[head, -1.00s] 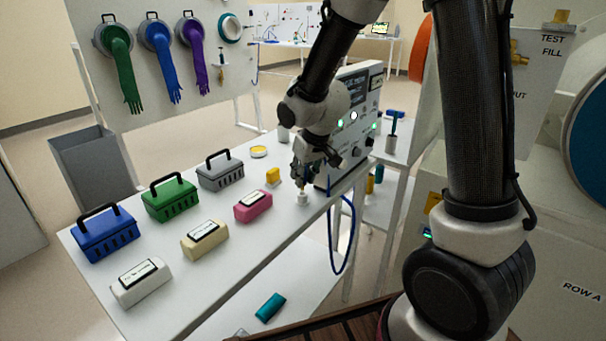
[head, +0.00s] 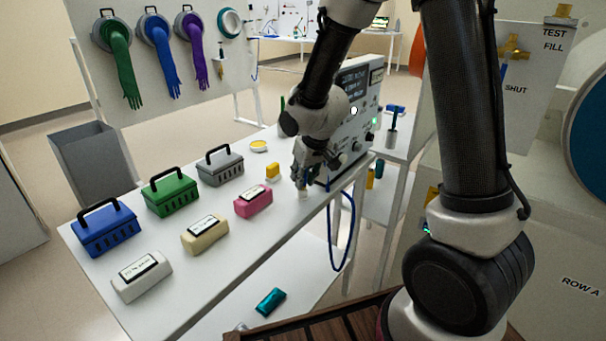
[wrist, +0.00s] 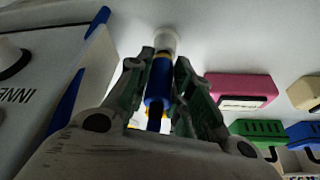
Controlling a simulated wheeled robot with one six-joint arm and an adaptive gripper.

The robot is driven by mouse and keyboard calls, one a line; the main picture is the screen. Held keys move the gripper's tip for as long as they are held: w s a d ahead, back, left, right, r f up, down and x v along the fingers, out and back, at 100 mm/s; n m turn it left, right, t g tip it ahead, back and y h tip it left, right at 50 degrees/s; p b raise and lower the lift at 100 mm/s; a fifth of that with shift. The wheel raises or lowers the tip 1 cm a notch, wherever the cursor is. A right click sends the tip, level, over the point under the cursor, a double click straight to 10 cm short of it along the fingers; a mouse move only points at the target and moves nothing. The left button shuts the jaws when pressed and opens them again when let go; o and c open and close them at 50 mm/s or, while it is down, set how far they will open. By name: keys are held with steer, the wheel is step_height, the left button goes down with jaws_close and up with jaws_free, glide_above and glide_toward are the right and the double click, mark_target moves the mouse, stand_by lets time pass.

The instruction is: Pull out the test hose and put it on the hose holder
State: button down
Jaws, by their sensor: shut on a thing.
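My gripper (head: 304,184) is low over the white table near its right edge, in front of the grey machine. In the wrist view its two fingers (wrist: 160,78) are shut on the blue test hose end (wrist: 158,88), which has a yellow band. A white round cup, apparently the hose holder (wrist: 164,42), shows at the far end of the hose tip. I cannot tell whether the tip is inside it or just above it. In the head view the blue hose (head: 350,232) hangs in a loop past the table edge. My fingers mostly hide the hose end there.
The machine (head: 352,112) stands just behind my gripper. Cream and white boxes and blue, green and grey baskets stand farther left.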

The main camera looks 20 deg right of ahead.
steer(key=shift+f, duration=0.4)
steer(key=c, duration=1.2)
jaws_free()
steer(key=v, duration=1.2)
